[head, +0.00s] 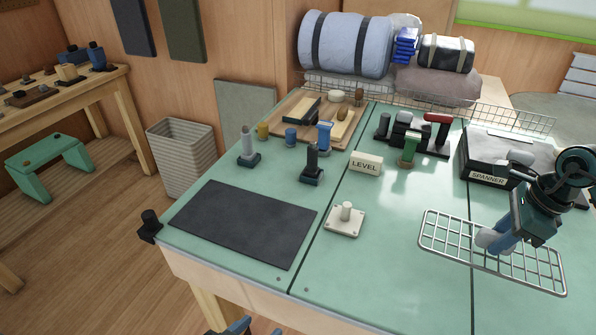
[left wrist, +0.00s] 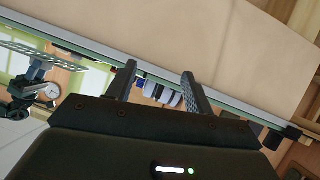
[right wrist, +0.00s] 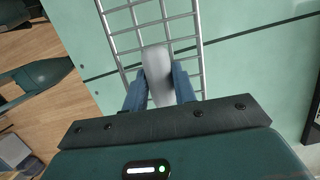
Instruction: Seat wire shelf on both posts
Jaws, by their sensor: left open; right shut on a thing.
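The wire shelf (head: 455,241) is a silver grid, roughly level at the table's right front; I cannot tell whether it touches the table. My right gripper (head: 497,243) is shut on the pale rounded grip of the shelf, which shows between its blue fingers (right wrist: 160,88) in the right wrist view. My left gripper (head: 236,328) is low at the table's front edge; in the left wrist view its fingers (left wrist: 158,82) are apart and empty. A grey upright post (head: 246,142) and a dark one (head: 312,158) stand on dark bases; I cannot tell whether these are the shelf's posts.
A white base with a peg (head: 345,218) stands mid-table beside a dark mat (head: 242,222). A LEVEL block (head: 366,163), a SPANNER case (head: 490,178) and several tools stand farther back. A wire rail (head: 480,112) runs along the back. The table between the peg and shelf is clear.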

